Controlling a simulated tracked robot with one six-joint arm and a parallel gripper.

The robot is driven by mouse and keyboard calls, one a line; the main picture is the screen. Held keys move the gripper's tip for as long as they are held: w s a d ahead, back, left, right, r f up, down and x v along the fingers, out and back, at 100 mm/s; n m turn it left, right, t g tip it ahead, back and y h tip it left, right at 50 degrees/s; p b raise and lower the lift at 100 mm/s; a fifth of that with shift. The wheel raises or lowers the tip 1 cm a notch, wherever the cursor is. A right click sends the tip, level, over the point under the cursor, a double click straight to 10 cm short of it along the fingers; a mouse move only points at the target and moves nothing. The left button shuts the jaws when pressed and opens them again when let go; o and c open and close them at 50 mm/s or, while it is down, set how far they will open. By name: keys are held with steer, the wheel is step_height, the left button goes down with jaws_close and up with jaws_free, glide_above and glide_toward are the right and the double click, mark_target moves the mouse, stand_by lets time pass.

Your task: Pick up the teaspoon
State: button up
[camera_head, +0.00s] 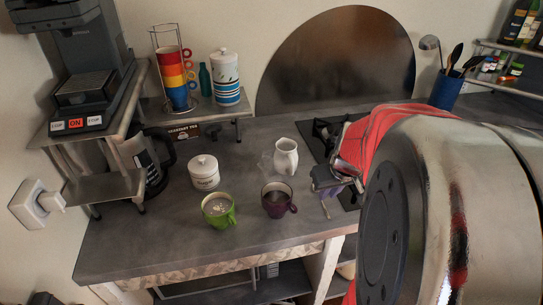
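My gripper (332,184) is low over the counter, at the right of the purple mug. My own arm fills the right side of the view and hides part of the counter. A small, thin, bluish shape (325,208) shows just below the gripper. It may be the teaspoon or part of the gripper; it is too small to tell. I cannot make out a teaspoon for certain anywhere else. Whether the gripper is open or shut is too small to see.
A purple mug (277,205), green mug (219,215), white lidded jar (204,176) and white jug (286,156) stand on the counter (150,243). A black hob (323,141) lies behind my gripper. The counter's front left is clear.

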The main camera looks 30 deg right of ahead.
mark_target(323, 205)
steer(key=shift+x, duration=2.6)
steer(key=shift+a, duration=0.1)
jaws_close()
steer(key=shift+r, duration=0.15)
step_height(323, 205, up, 10)
steer(key=shift+s, duration=0.15)
